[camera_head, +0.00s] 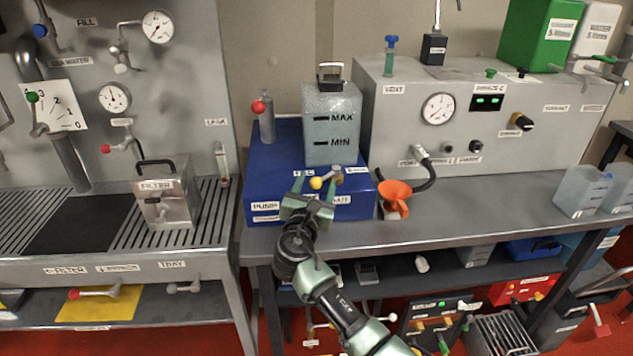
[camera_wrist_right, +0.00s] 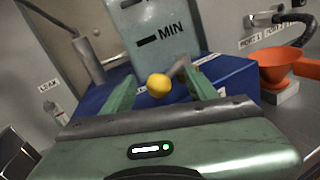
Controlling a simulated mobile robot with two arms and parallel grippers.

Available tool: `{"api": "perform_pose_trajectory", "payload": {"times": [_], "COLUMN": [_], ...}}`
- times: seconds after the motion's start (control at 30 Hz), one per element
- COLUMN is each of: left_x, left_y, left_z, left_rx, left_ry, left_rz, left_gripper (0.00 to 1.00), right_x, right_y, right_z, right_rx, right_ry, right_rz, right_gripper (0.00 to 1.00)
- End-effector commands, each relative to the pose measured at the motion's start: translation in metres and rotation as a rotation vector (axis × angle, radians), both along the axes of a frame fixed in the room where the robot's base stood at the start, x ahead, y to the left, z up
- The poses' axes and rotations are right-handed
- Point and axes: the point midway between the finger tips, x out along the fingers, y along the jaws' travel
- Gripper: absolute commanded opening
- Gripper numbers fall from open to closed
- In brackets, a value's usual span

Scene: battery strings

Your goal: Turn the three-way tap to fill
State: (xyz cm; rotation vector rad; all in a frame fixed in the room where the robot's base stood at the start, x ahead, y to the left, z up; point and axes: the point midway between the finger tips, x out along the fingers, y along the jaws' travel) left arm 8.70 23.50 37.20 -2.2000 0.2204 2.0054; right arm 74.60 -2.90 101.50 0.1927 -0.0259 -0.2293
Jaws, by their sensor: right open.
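The three-way tap is a small lever with a yellow ball knob (camera_head: 316,183) on the front top of the blue pump box (camera_head: 262,172), below the MIN/MAX tank (camera_head: 331,120). Labels stand either side of the lever; one seems to end in EC, partly unclear. My right gripper (camera_head: 312,192) is open, with its fingers either side of the yellow knob. In the right wrist view the knob (camera_wrist_right: 159,85) sits between the two green fingertips (camera_wrist_right: 164,88), without clear contact. The lever's metal arm points up and right from the knob there. My left gripper is out of view.
An orange funnel (camera_head: 396,193) stands just right of the pump box. A red-knobbed bottle-like fitting (camera_head: 265,118) stands behind left. A grey console (camera_head: 460,110) with a gauge and hose is at the right, a filter box (camera_head: 165,200) at the left.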

Motion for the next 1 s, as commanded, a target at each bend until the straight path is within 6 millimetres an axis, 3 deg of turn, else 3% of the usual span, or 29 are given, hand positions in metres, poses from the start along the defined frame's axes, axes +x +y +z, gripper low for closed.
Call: {"api": "perform_pose_trajectory", "payload": {"times": [0.37,0.77,0.87,1.0], "left_x": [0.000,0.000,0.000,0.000], "left_y": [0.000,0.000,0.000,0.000], "left_z": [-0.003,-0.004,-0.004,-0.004], "left_rx": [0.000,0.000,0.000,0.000], "left_ry": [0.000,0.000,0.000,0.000], "left_rz": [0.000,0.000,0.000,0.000], "left_gripper": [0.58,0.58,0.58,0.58], "right_x": [-0.056,-0.063,-0.067,-0.092], "right_y": [0.016,0.017,0.010,-0.024], "right_z": [-0.001,-0.001,-0.011,-0.059], "right_rx": [0.001,0.000,0.056,0.344], "right_ry": [0.000,0.001,0.019,0.098], "right_rz": [0.004,0.002,-0.009,-0.083], "right_gripper": [0.58,0.58,0.58,0.58]}}
